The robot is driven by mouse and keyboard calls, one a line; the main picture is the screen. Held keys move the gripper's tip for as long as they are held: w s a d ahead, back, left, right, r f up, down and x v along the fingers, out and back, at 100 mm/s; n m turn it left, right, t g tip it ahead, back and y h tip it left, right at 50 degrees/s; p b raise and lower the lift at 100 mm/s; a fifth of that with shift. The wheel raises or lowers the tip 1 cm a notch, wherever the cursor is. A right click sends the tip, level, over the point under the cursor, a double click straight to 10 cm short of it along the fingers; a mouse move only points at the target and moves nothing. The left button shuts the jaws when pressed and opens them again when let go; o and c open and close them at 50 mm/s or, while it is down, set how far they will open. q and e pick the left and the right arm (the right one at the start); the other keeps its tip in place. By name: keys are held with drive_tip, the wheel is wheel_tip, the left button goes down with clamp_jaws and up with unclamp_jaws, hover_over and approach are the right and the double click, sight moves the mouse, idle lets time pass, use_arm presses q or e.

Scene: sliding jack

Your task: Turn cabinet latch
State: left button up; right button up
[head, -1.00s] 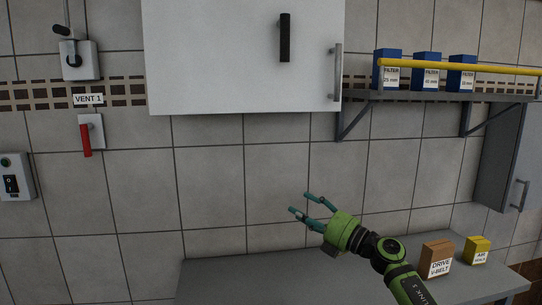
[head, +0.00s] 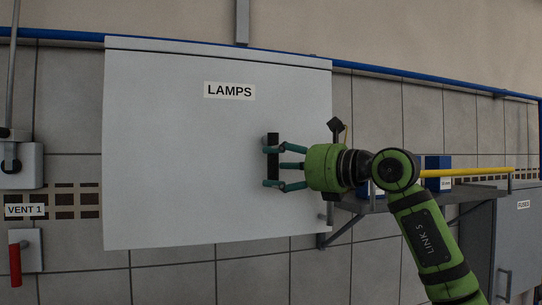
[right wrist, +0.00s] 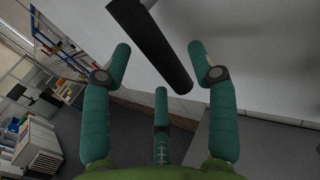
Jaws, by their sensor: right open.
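The cabinet latch (head: 273,163) is a black upright bar on the white cabinet door (head: 170,150) labelled LAMPS. It also shows in the right wrist view as a slanting black bar (right wrist: 153,45). My right gripper (head: 271,168) is open at the latch, its teal fingers reaching in from the right. In the right wrist view, the latch's end lies between the spread fingers of the gripper (right wrist: 160,62), with gaps showing beside it. The fingers partly cover the latch in the head view, and I cannot tell whether they touch it. My left gripper is not in view.
A metal pull handle (head: 325,212) is at the door's lower right, below my right wrist. A shelf with a yellow rail (head: 470,172) and blue boxes (head: 437,178) is to the right. The red VENT 1 lever (head: 15,264) is at lower left.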

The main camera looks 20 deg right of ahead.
drive_tip(key=shift+p+x, duration=0.35)
drive_tip(key=shift+x, duration=0.75)
drive_tip(key=shift+w, duration=0.15)
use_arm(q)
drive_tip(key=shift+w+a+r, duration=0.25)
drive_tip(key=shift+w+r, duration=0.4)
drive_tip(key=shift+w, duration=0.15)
use_arm(e)
clamp_jaws()
